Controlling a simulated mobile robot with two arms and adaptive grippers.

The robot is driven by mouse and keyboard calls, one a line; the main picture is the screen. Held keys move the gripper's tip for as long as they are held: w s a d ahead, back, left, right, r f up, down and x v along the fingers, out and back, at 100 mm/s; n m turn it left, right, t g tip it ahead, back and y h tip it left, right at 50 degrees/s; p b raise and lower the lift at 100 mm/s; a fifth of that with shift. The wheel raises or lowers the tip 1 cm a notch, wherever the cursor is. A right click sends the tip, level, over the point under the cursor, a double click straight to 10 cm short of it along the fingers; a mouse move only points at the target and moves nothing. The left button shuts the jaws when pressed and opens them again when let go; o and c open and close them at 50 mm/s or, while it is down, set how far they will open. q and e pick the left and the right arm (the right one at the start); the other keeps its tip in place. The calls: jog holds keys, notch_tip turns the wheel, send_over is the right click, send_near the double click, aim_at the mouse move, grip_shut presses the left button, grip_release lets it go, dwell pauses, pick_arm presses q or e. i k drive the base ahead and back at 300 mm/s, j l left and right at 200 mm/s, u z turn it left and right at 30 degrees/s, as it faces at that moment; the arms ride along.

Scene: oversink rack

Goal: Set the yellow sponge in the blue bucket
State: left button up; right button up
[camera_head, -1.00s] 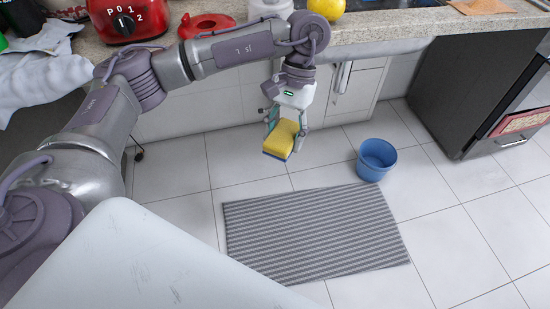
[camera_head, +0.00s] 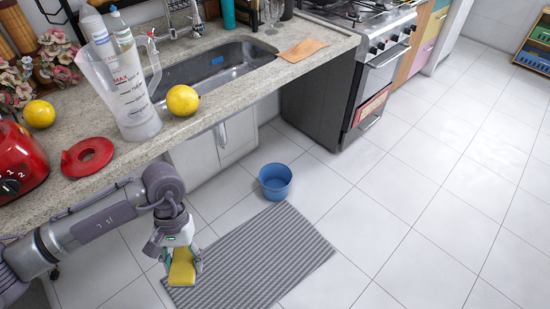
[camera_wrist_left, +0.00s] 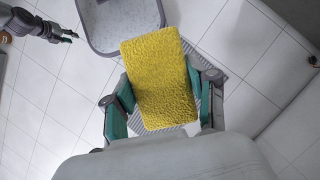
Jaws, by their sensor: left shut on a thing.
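The yellow sponge (camera_head: 182,274) is held in the air by my left gripper (camera_head: 182,268), above the near left end of the striped mat. It also shows in the left wrist view (camera_wrist_left: 160,78), between the green finger pads of my left gripper (camera_wrist_left: 160,110), which is shut on it. The blue bucket (camera_head: 275,182) stands upright on the floor, up and right of the sponge and apart from it. My right gripper (camera_wrist_left: 66,35) shows small at the upper left of the left wrist view; its opening is unclear.
The grey striped mat (camera_head: 265,255) lies on the floor in front of the bucket. A counter (camera_head: 215,105) with a sink, pitcher and yellow fruit runs behind it. The stove (camera_head: 360,75) stands beyond the bucket. The tiled floor to the right is clear.

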aim_at(275, 184)
jog(key=i+l+u, duration=0.1)
jog(key=l, duration=0.25)
jog(key=i+l+u, duration=0.15)
jog(key=i+l, duration=0.15)
jog(key=i+l+u, duration=0.1)
jog(key=l, duration=0.3)
jog(key=i+l+u, duration=0.1)
jog(key=i+l, duration=0.15)
jog(key=l, duration=0.15)
jog(key=i+l+u, duration=0.15)
jog(key=l, duration=0.25)
